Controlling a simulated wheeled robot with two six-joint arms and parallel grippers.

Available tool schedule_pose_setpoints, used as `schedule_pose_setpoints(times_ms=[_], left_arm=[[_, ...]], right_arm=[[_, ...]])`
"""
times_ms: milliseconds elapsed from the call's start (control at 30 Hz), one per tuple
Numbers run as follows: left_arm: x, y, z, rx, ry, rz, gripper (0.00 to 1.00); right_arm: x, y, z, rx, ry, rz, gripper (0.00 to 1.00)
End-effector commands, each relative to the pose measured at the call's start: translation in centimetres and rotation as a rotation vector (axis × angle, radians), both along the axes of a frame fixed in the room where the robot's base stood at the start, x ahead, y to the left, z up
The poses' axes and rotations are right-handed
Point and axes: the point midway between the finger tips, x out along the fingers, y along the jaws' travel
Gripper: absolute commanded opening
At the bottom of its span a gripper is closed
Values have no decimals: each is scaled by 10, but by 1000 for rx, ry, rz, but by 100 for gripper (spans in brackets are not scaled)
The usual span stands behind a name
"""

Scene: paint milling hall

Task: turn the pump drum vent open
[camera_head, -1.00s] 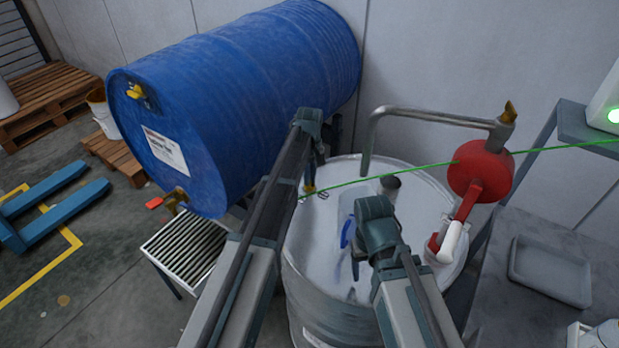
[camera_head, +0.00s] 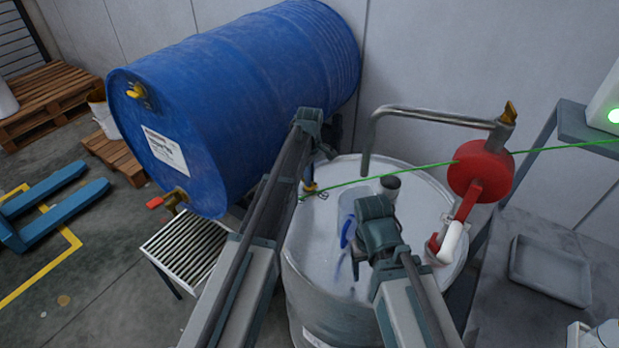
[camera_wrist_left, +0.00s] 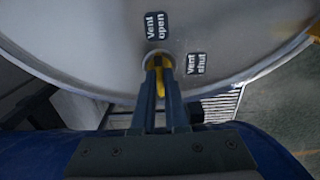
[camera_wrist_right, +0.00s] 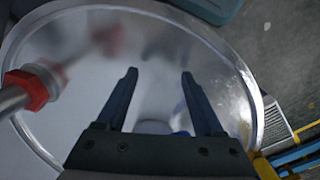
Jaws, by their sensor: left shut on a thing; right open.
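The pump drum (camera_head: 330,290) is a pale steel drum standing upright in the middle of the head view. Its yellow vent handle (camera_head: 309,187) sits near the left rim of the lid. In the left wrist view, the labels "Vent open" (camera_wrist_left: 157,26) and "Vent shut" (camera_wrist_left: 196,63) lie above and to the right of the vent. My left gripper (camera_wrist_left: 160,66) is shut on the yellow vent handle, whose ends are partly hidden by the fingers. My right gripper (camera_wrist_right: 158,76) is open and empty above the lid; its arm also shows in the head view (camera_head: 380,232).
A large blue drum (camera_head: 230,90) lies on its side at the left, close to my left arm. A red pump (camera_head: 480,168) with a bent grey pipe (camera_head: 430,114) rises at the lid's right. A green line crosses above the lid. A grey tray (camera_head: 550,270) sits at the right.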

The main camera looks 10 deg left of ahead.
Motion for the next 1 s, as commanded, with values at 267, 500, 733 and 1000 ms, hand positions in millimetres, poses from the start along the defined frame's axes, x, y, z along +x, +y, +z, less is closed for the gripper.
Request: schedule_pose_setpoints(times_ms=[267,500,733,1000], left_arm=[[0,0,0,0,0,7,0],[0,0,0,0,0,7,29],[0,0,0,0,0,6,41],[0,0,4,0,0,5,41]], right_arm=[[0,0,0,0,0,0,69],[0,0,0,0,0,0,69],[0,0,0,0,0,0,69],[0,0,4,0,0,0,69]])
